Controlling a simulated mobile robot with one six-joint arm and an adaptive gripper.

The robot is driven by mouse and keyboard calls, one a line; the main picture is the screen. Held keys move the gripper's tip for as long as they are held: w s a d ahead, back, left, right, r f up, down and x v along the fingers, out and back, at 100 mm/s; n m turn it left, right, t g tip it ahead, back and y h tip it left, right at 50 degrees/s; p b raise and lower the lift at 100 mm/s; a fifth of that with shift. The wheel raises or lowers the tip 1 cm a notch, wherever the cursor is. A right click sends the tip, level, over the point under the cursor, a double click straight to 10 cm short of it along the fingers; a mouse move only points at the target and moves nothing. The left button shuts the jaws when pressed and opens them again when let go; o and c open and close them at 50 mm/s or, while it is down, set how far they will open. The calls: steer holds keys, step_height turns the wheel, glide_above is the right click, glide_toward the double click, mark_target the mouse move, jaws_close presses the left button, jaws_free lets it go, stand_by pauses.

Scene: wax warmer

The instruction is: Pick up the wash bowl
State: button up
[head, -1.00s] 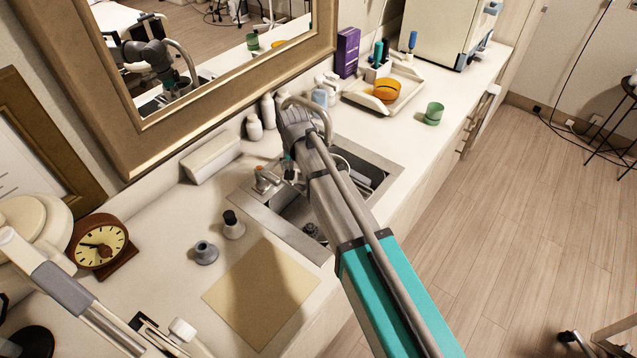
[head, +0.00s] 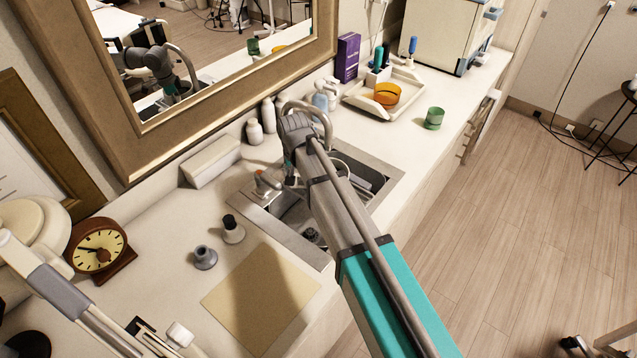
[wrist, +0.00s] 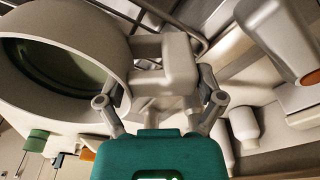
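What I take for the wash bowl is a large pale round vessel (wrist: 115,62) with a dark greenish inside, at the left of the wrist view. A blocky pale handle (wrist: 180,62) sticks out from its side. My gripper (wrist: 162,98) has its two fingers apart, one on each side of the handle's lower part. I see small gaps there and cannot make out firm contact. In the head view my arm hides most of the gripper and the bowl over the sink.
The steel sink (head: 290,238) is set in the counter under a gold-framed mirror (head: 225,85). A tray (head: 412,100) with an orange bowl (head: 387,94) and a green cup (head: 434,118) stand to the right. White bottles (head: 254,131) stand behind the sink. A tan mat (head: 260,300) lies in front.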

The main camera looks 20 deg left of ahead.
steer(key=c, duration=0.4)
steer(key=shift+r, duration=0.2)
steer(key=shift+c, duration=0.2)
step_height(320, 180, up, 4)
steer(key=p, duration=0.4)
steer(key=shift+f, duration=0.15)
steer(key=s+d, duration=1)
steer(key=s, duration=0.4)
steer(key=shift+s+d+f, duration=0.25)
steer(key=shift+s+f, duration=0.1)
steer(key=shift+s, duration=0.15)
